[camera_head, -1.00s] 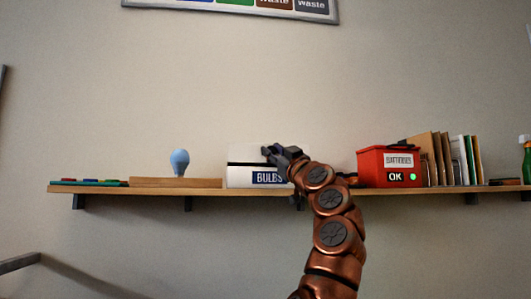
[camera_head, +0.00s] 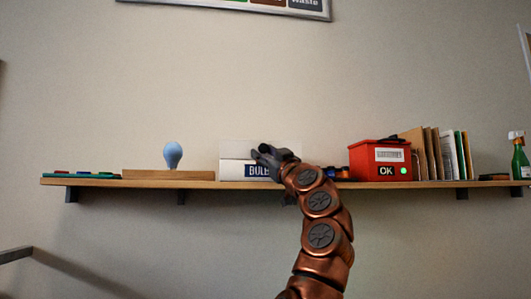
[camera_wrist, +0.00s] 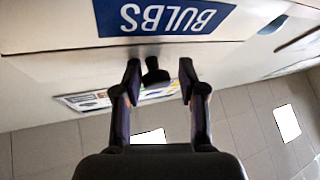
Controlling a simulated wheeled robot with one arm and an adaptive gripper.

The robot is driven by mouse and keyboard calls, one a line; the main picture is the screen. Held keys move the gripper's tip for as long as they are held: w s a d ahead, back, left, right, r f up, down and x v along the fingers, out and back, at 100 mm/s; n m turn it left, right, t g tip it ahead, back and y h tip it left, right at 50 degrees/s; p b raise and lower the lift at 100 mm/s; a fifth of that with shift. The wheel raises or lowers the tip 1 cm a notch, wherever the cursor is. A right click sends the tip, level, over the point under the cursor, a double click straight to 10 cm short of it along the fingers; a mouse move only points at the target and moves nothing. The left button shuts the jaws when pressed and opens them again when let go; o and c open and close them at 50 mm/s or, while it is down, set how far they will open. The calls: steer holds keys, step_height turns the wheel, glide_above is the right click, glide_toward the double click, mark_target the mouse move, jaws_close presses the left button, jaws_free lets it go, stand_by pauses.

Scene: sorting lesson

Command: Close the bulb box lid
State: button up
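The white bulb box (camera_head: 229,171) stands on the shelf with its blue BULBS label partly hidden by my gripper. Its white lid (camera_head: 234,150) shows above the front; a thin line separates the two, and I cannot tell whether the lid is fully down. My gripper (camera_head: 262,153) is at the front right of the box, its dark fingers overlapping the lid. In the wrist view the box front (camera_wrist: 50,22) is upside down at the top, and my gripper (camera_wrist: 159,78) has its fingers apart. A small dark knob-like piece (camera_wrist: 153,72) shows between them, not visibly gripped.
The shelf (camera_head: 100,182) also holds a blue bulb (camera_head: 173,155) on a wooden base left of the box. A red battery box (camera_head: 372,162), upright folders (camera_head: 436,152) and a green spray bottle (camera_head: 520,158) stand to the right.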

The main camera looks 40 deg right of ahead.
steer(key=shift+o, duration=1.2)
steer(key=shift+s+r, duration=0.1)
steer(key=shift+s, duration=0.05)
steer(key=v, duration=0.7)
